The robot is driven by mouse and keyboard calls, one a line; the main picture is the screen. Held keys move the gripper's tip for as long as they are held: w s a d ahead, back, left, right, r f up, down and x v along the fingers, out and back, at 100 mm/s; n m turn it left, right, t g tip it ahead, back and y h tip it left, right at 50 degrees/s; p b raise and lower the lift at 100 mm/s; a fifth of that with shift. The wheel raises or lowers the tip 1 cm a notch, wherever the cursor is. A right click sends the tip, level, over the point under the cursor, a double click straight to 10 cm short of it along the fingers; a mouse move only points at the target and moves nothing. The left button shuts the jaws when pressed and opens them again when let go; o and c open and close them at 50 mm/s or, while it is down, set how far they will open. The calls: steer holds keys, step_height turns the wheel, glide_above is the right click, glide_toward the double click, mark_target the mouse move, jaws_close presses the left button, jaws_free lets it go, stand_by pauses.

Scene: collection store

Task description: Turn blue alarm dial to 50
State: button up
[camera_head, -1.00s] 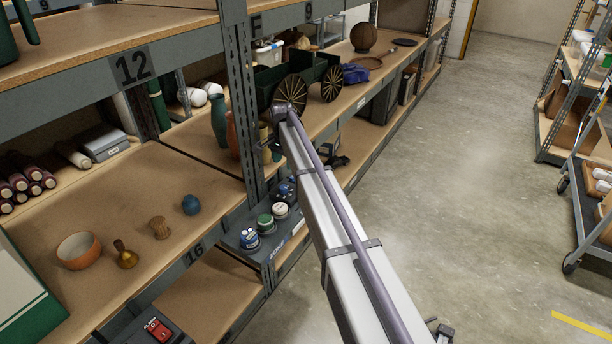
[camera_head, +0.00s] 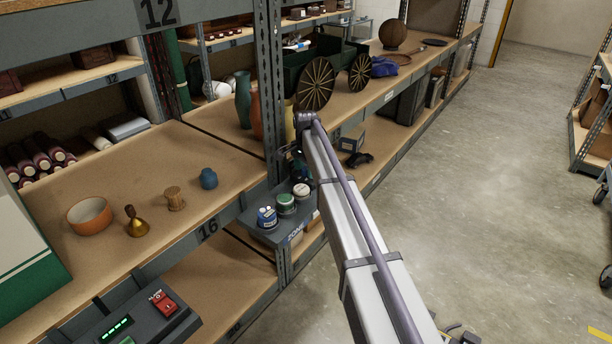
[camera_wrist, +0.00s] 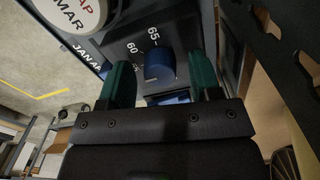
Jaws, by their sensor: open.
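In the wrist view, the blue dial (camera_wrist: 158,66) sits on a dark panel (camera_wrist: 118,46) with a white number scale; 60 and 65 are readable, and another number is partly hidden. My gripper (camera_wrist: 162,82) is open, with one green finger on each side of the dial. I cannot tell whether either finger touches it. The dial's pointer mark is not clear. A white knob (camera_wrist: 76,10) with month lettering is beside it. In the head view, my arm hides most of the gripper near the shelf post.
In the head view, several round knobs, including a green one (camera_head: 286,203), stand on the grey panel at the shelf edge. A metal post (camera_head: 272,100) rises beside them.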

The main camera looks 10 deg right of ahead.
steer(key=shift+r, duration=0.1)
steer(key=shift+c, duration=0.5)
steer(key=c, duration=0.8)
steer(key=shift+c, duration=0.2)
steer(key=shift+n, duration=0.4)
steer(key=n, duration=0.4)
steer(key=shift+n, duration=2.4)
